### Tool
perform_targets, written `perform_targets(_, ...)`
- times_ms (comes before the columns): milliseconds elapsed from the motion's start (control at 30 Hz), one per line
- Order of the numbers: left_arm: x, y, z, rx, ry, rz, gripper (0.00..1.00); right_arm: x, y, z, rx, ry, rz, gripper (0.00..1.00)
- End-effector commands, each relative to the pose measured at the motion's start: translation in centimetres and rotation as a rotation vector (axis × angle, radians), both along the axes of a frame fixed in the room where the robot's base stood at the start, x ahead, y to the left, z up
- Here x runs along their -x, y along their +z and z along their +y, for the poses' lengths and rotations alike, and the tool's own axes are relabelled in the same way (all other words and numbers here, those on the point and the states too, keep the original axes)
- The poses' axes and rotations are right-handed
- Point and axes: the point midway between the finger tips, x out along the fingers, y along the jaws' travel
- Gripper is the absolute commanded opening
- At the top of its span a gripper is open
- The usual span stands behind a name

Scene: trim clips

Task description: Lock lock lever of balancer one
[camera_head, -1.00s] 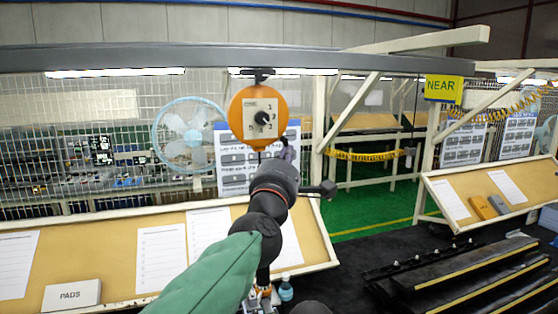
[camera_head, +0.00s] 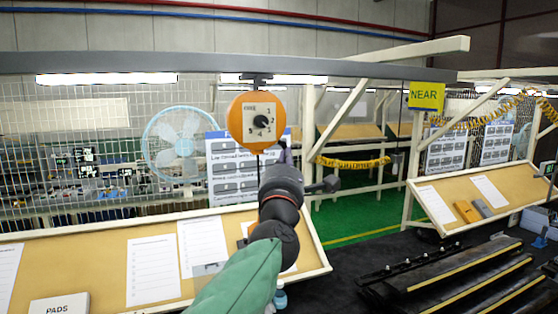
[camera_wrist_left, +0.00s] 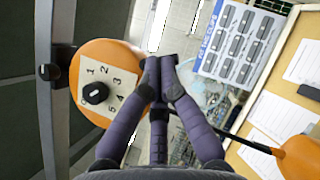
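Balancer one appears to be the orange round body (camera_head: 236,118) hanging from the overhead beam. Its white plate carries a black knob (camera_head: 263,122) and numbers. In the left wrist view the orange body (camera_wrist_left: 88,55) is at left, with the black knob (camera_wrist_left: 95,92) facing the camera. My left gripper (camera_head: 284,158) is just below and right of the balancer. In the left wrist view its purple fingers (camera_wrist_left: 160,72) are drawn together beside the plate, with no held object visible. I cannot tell whether they touch the balancer. No lock lever can be made out clearly. My right gripper is not visible.
The overhead beam (camera_head: 130,63) runs above the balancer. A slanted board (camera_head: 100,240) with papers and a PADS box (camera_head: 60,305) lies below. An orange piece (camera_wrist_left: 302,158) sits at lower right in the left wrist view. Dark rails (camera_head: 470,272) lie at right.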

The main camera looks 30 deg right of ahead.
Motion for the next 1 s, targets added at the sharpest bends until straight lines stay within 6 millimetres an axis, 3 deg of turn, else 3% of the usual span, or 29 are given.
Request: perform_targets(1000,0.1,-0.1,-0.4,0.135,-0.001,0.031,0.00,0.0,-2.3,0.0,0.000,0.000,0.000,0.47)
